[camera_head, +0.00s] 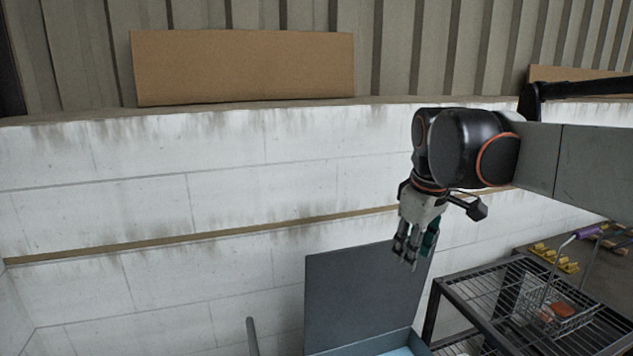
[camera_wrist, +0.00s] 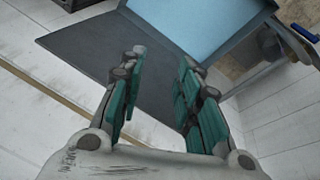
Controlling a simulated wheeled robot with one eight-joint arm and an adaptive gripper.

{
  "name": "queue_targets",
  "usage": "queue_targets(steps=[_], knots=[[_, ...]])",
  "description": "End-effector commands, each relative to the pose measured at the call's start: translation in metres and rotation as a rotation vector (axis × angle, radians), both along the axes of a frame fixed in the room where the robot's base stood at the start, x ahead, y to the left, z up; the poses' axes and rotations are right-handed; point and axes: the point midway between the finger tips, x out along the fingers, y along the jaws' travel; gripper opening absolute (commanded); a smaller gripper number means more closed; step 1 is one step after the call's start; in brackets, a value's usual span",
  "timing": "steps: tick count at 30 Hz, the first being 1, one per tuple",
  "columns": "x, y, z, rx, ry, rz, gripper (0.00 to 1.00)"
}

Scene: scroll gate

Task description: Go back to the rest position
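My gripper (camera_head: 407,254) hangs from my black wrist, pointing down, at the right of the middle in the head view. In the wrist view my gripper (camera_wrist: 163,72) has its two green-padded fingers apart, with nothing between them. Below and behind it in the head view is a dark grey panel (camera_head: 350,295), which looks like the raised lid of a box with a light blue inside (camera_head: 398,351). The wrist view shows the dark panel (camera_wrist: 85,48) and the light blue surface (camera_wrist: 200,30) beyond the fingertips.
A black wire rack (camera_head: 480,290) stands at the lower right, holding a wire basket (camera_head: 545,308) with a reddish item (camera_head: 562,309). Yellow items (camera_head: 553,257) lie on a brown surface behind it. A white block wall (camera_head: 230,205) runs behind. A grey post (camera_head: 252,338) stands at the bottom.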

Motion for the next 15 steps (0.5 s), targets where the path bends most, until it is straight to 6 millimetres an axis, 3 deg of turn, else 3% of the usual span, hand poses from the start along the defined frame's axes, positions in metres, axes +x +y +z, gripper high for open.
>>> queue_targets(steps=[3,8,15], knots=[[-0.037,-0.004,-0.020,0.037,-0.059,-0.106,0.31],[-0.083,-0.008,-0.050,0.098,-0.139,-0.251,0.31],[-0.146,-0.012,-0.107,0.205,-0.254,-0.459,0.31]])
